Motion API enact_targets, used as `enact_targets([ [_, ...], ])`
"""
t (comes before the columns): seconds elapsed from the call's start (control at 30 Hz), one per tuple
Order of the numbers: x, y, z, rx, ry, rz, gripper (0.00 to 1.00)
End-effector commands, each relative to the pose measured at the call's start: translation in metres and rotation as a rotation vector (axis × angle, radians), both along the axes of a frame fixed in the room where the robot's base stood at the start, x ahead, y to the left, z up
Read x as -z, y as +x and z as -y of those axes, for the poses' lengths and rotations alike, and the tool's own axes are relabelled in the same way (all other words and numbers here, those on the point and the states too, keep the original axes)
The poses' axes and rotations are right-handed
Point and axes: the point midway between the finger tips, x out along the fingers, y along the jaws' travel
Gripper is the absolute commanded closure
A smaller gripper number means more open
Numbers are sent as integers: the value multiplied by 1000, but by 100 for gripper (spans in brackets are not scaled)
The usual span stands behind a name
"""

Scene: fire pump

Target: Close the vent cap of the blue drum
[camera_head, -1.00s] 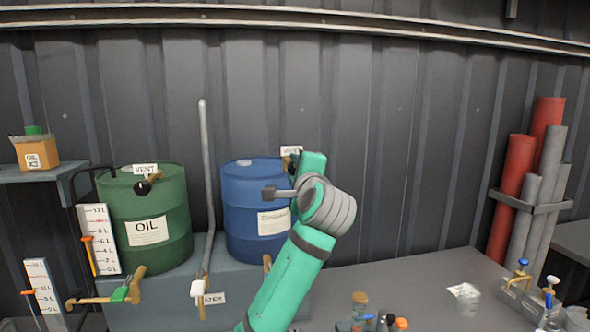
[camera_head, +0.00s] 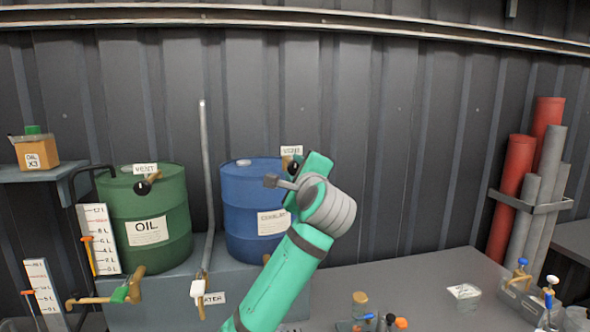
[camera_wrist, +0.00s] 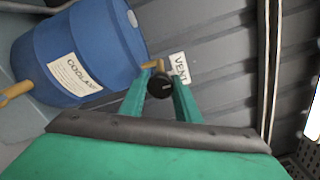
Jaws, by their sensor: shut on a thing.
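The blue drum (camera_head: 240,195), labelled COOLANT, stands on a grey ledge; it also shows tilted in the wrist view (camera_wrist: 92,48). Its vent cap is a round black knob (camera_wrist: 160,86) on a short brass fitting (camera_wrist: 152,64) beside the VENT tag (camera_wrist: 179,68). In the head view the black cap (camera_head: 293,167) shows partly beside my teal arm at the drum's upper right. My gripper (camera_wrist: 161,80) is shut on the vent cap, with one finger on each side of it. The contact faces and the cap's seat are partly hidden.
A green OIL drum (camera_head: 150,205) with its own vent stands to the left. A grey upright pipe (camera_head: 205,150) runs between the drums. The ribbed wall (camera_head: 420,130) is close behind. Small fittings (camera_head: 370,318) lie on the bench below my arm.

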Motion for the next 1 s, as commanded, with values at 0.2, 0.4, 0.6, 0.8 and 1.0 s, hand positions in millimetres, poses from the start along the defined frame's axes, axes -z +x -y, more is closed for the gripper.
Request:
enact_targets([
  [0.2,2,0,2,2,0,-3,52],
  [0.4,1,0,1,1,0,-2,52],
  [0.6,0,-11,3,1,0,0,52],
  [0.8,0,-45,10,3,0,2,52],
  [1.0,1,-80,18,4,0,0,52],
])
